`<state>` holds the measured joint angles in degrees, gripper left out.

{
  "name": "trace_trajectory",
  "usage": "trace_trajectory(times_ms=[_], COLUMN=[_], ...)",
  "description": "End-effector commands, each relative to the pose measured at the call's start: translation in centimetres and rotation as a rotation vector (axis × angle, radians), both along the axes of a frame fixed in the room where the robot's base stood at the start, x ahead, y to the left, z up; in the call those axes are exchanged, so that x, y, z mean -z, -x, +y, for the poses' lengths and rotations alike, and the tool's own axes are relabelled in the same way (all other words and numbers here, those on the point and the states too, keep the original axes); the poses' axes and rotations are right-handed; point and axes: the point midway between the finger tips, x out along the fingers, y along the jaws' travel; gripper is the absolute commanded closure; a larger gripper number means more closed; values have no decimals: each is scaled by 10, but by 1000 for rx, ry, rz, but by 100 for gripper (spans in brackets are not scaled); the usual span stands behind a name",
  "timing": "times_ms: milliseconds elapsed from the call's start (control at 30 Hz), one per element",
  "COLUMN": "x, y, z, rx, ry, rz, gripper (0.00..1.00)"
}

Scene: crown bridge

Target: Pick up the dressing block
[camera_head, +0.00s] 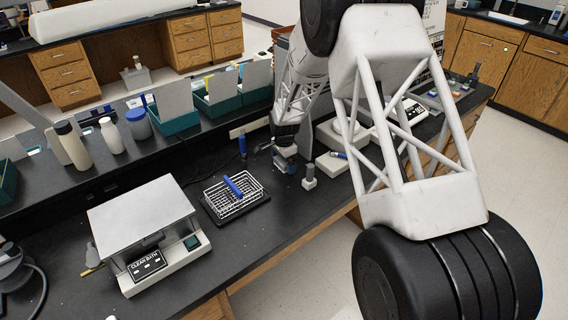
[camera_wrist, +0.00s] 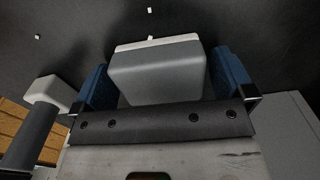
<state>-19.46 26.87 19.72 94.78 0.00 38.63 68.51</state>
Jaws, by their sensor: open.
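The dressing block, as I take it, is a grey block (camera_wrist: 158,75) with a pale far edge in the wrist view. It sits on the black bench top between the two blue finger pads of my gripper (camera_wrist: 163,72). The jaws are open, with a dark gap visible beside the block on at least the right side. In the head view my gripper (camera_head: 285,160) is low over the bench, right of the wire rack. There the block is mostly hidden by my gripper and cannot be told apart clearly.
A small post with a pale top (camera_head: 309,178) stands close to my gripper; it also shows at left in the wrist view (camera_wrist: 46,92). A wire rack (camera_head: 250,192) holds a blue item. A "Clean Bath" unit (camera_head: 145,225) stands left. Green bins (camera_head: 178,122) line the back.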

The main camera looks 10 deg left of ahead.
Motion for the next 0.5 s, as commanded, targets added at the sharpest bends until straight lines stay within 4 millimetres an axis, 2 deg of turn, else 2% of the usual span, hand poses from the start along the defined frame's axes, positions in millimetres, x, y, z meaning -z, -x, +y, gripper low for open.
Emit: trace_trajectory(times_ms=[200,500], x=[0,0], y=[0,0], z=[0,0], rx=[0,0], ry=[0,0], rz=[0,0], gripper=[0,46])
